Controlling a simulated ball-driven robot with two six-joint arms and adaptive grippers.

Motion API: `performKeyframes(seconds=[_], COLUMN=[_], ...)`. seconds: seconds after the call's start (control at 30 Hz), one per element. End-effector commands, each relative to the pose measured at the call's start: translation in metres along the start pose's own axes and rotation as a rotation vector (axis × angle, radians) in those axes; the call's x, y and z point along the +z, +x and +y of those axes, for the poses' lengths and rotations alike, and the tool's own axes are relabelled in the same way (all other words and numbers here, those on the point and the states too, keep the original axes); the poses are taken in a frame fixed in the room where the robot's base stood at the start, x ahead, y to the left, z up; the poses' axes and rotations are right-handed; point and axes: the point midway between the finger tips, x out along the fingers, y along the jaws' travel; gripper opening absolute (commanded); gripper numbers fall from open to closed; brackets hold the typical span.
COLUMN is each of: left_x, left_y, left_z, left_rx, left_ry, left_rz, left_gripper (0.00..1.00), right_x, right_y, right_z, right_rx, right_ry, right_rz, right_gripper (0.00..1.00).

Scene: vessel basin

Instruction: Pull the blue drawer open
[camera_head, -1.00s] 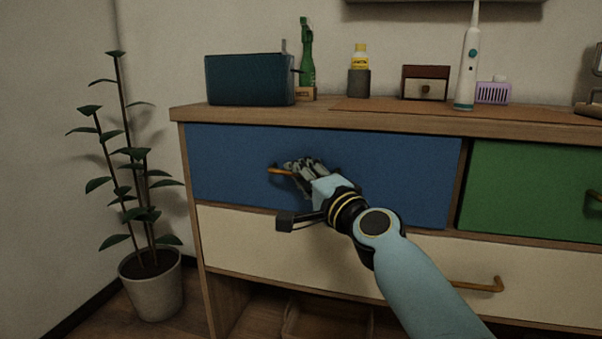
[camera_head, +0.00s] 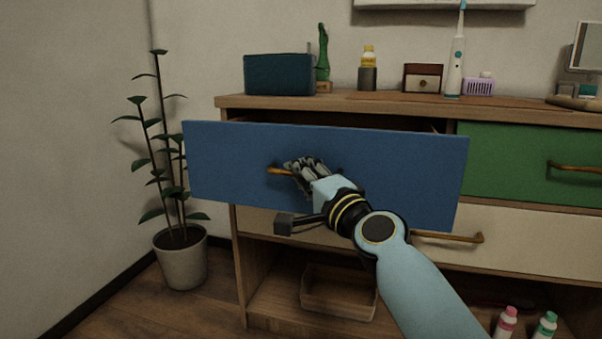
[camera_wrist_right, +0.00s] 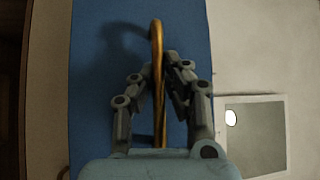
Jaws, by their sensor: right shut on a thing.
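The blue drawer (camera_head: 225,160) is pulled part way out of the wooden dresser; a dark gap shows behind its front's top edge. Its brass handle (camera_head: 279,171) runs across the front. My right gripper (camera_head: 302,172) is at the handle. In the right wrist view, the fingers of my right gripper (camera_wrist_right: 160,85) are closed around the handle (camera_wrist_right: 157,45), with the blue front (camera_wrist_right: 95,80) behind. The drawer's inside is hidden by its front. My left gripper is in neither view.
A green drawer (camera_head: 510,165) is shut at right, and a cream drawer (camera_head: 520,247) below it. A potted plant (camera_head: 181,262) stands left of the dresser.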

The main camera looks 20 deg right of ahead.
Motion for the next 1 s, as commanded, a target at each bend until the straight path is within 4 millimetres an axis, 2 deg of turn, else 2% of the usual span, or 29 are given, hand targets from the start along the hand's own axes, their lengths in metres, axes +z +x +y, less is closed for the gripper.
performKeyframes(seconds=[0.03, 0.43, 0.47, 0.63, 0.87, 1.0], left_x=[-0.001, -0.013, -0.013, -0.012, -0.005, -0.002], left_y=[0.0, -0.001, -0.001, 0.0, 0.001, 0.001], left_z=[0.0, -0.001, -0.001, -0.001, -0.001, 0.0], left_rx=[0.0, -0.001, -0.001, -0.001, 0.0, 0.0], left_ry=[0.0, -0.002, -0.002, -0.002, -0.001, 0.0], left_rz=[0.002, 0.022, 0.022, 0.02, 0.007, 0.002], left_gripper=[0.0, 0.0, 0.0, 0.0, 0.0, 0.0], right_x=[0.001, 0.001, 0.001, 0.001, 0.0, 0.0], right_y=[-0.002, -0.002, -0.002, -0.001, -0.001, -0.008], right_z=[0.006, 0.006, 0.006, 0.004, 0.002, 0.002], right_rx=[0.011, 0.011, 0.012, 0.008, 0.003, 0.003], right_ry=[-0.005, -0.005, -0.005, -0.004, -0.002, -0.002], right_rz=[-0.003, -0.003, -0.003, -0.002, -0.001, -0.001], right_gripper=[0.0, 0.0, 0.12, 0.34, 0.34, 0.34])
